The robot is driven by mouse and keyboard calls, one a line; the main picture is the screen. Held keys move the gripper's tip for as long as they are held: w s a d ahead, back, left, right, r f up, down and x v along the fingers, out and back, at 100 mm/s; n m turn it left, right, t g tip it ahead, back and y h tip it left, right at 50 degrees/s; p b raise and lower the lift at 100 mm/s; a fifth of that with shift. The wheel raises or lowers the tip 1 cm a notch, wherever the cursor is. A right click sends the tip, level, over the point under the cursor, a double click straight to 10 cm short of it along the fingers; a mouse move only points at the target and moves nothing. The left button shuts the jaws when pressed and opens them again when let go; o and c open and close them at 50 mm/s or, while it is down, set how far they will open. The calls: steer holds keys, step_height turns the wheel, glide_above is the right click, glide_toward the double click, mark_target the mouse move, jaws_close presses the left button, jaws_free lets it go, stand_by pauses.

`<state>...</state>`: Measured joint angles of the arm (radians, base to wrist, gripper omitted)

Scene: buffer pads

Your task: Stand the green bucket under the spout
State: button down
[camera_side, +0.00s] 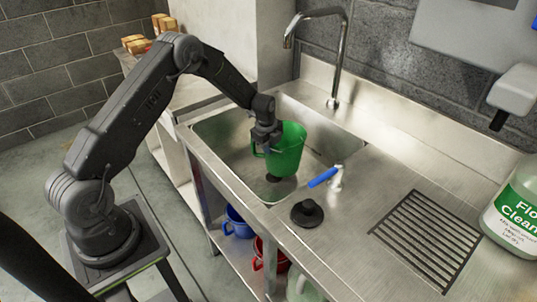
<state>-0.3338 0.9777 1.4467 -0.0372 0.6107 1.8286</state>
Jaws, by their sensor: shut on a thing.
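I cannot tell whether the bucket's base touches the basin floor. The spout (288,41) is the end of a tall curved chrome tap (340,60) behind the basin. The spout's end is above and behind the bucket in the picture. The bucket's far side and inside are mostly hidden.
A blue-handled valve (324,177) and a black plug (307,212) are on the counter right of the basin. A drain grille (428,236) and floor cleaner bottle (515,215) are further right. Blue (237,222) and red (268,255) buckets stand on the shelf below.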

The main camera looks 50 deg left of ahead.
steer(key=shift+f, duration=1.6)
steer(key=shift+f, duration=0.1)
steer(key=c, duration=1.3)
jaws_free()
